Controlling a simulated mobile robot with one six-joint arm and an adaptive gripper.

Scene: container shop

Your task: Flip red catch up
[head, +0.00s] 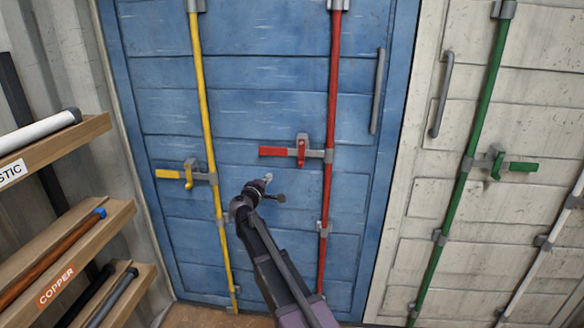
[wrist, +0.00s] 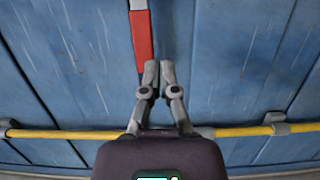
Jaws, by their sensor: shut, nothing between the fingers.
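The red catch (head: 301,152) is on the blue door, on a grey bracket beside the red rod (head: 331,110). Its red body hangs down across the inner end of the red handle (head: 272,151), which points level to the left. My gripper (head: 267,178) is just below the handle's free end in the head view, short of the catch. In the wrist view my gripper (wrist: 160,68) is shut and empty, beside the tip of the red handle (wrist: 142,40). The catch cannot be made out in the wrist view.
A yellow rod (head: 206,100) with its own handle and catch (head: 188,174) is at the left of the blue door (head: 270,60). A pale door with a green rod (head: 485,100) is at the right. Shelves with pipes (head: 90,230) stand at the left.

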